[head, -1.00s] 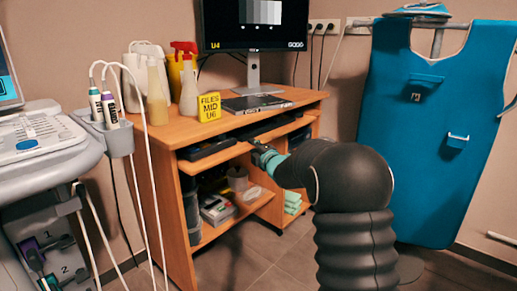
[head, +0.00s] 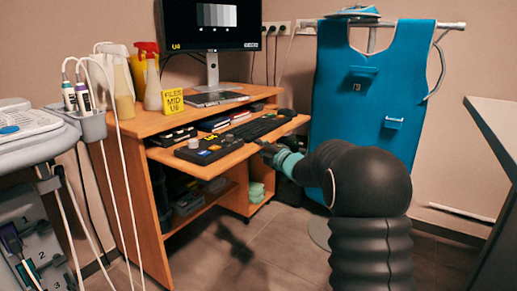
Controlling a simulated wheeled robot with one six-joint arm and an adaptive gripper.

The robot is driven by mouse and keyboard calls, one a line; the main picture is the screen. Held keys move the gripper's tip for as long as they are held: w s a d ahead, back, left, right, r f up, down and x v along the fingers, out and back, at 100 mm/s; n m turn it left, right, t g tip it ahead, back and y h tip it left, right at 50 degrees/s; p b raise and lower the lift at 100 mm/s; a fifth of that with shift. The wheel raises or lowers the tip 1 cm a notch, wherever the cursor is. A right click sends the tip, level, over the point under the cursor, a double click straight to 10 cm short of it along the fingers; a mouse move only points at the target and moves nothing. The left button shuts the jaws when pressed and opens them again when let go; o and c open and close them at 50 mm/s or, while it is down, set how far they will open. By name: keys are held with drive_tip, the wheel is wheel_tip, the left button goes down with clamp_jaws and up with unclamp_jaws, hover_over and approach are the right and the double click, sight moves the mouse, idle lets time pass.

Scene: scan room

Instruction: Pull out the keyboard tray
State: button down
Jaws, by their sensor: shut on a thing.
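The keyboard tray (head: 232,161) is a wooden shelf under the top of the wooden desk (head: 150,124). It stands well out from the desk front. A black keyboard (head: 258,128) and a dark control pad (head: 208,149) with coloured keys lie on it. My gripper (head: 264,147) is at the tray's front edge, right of its middle, and is shut on it. The fingertips are small and dark here, so the exact contact is hard to see.
On the desk are a monitor (head: 215,24), a closed laptop (head: 220,98), a yellow sign (head: 175,102) and bottles (head: 151,84). An ultrasound cart (head: 40,150) with hanging cables stands left. A blue apron (head: 370,90) hangs behind. Floor (head: 270,250) in front is free.

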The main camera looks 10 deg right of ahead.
drive_tip(key=shift+s+d, duration=0.2)
drive_tip(key=shift+s, duration=0.05)
drive_tip(key=c, duration=1.1)
unclamp_jaws()
drive_tip(key=v, duration=1.2)
